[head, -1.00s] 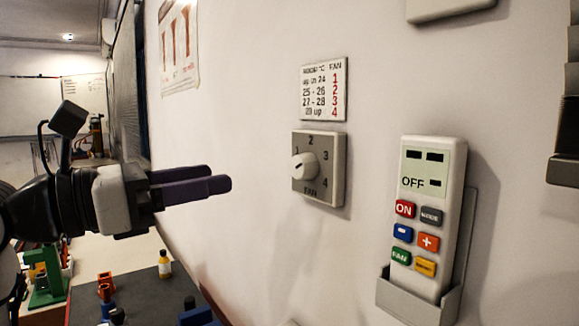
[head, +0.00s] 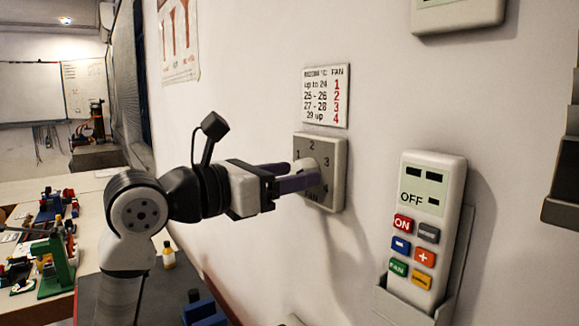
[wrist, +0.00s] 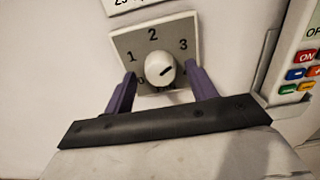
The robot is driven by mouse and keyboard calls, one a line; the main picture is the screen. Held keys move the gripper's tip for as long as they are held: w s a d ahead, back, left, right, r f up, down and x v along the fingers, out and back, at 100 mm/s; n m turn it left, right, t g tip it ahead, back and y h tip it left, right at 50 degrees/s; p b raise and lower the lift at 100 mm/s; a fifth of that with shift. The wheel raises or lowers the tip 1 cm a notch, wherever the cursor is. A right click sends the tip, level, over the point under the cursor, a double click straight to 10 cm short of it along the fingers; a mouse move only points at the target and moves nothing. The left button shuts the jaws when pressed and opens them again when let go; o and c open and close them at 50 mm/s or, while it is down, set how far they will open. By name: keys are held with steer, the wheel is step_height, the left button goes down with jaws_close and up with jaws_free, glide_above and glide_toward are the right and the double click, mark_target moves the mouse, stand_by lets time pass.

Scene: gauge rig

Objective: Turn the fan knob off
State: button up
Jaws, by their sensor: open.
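The fan knob (wrist: 152,73) is a round white dial on a grey square wall plate (head: 334,160) with numbers around it. In the wrist view a dark mark on the knob's right side points right and slightly up, roughly toward the 3. My gripper (head: 308,175) is open at the plate. In the wrist view its two purple fingers stand left and right of the knob, with gaps on both sides. In the head view the fingers partly cover the knob and the plate's left side. I cannot tell whether the fingertips touch the plate.
A chart (head: 326,95) relating room temperature to fan numbers hangs above the plate. A white remote (head: 432,190) reading OFF sits in a wall holder (head: 405,306) to the right. A table with several small items stands below left.

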steer(key=shift+w+d, duration=0.1)
steer(key=shift+d, duration=0.1)
steer(key=c, duration=1)
